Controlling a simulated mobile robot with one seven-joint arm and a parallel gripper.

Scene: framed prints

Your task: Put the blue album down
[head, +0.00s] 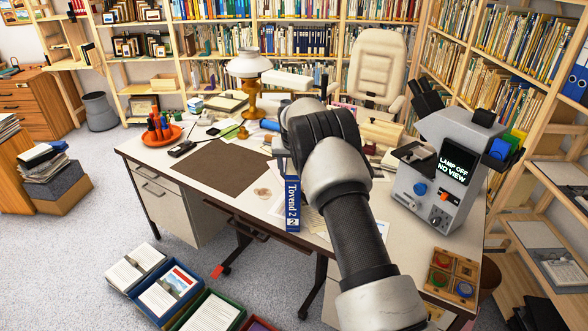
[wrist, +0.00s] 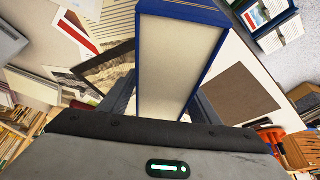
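The blue album (head: 292,205), with "Tovend 2" on its spine, hangs upright at the desk's front edge in the head view. In the wrist view the album (wrist: 180,62) shows its pale page block between blue covers. My gripper (wrist: 162,104) has a finger on each side of it and is shut on it. In the head view my arm hides most of the gripper. The desk (head: 420,265) lies under and behind the album. I cannot tell whether the album touches the desk.
A brown mat (head: 222,167) lies on the desk's left part, mostly clear. A brass lamp (head: 252,95) stands behind it. A grey viewer machine (head: 437,175) reading "LAMP OFF NO VIEW" stands at right. Open boxes (head: 168,291) sit on the floor at front left.

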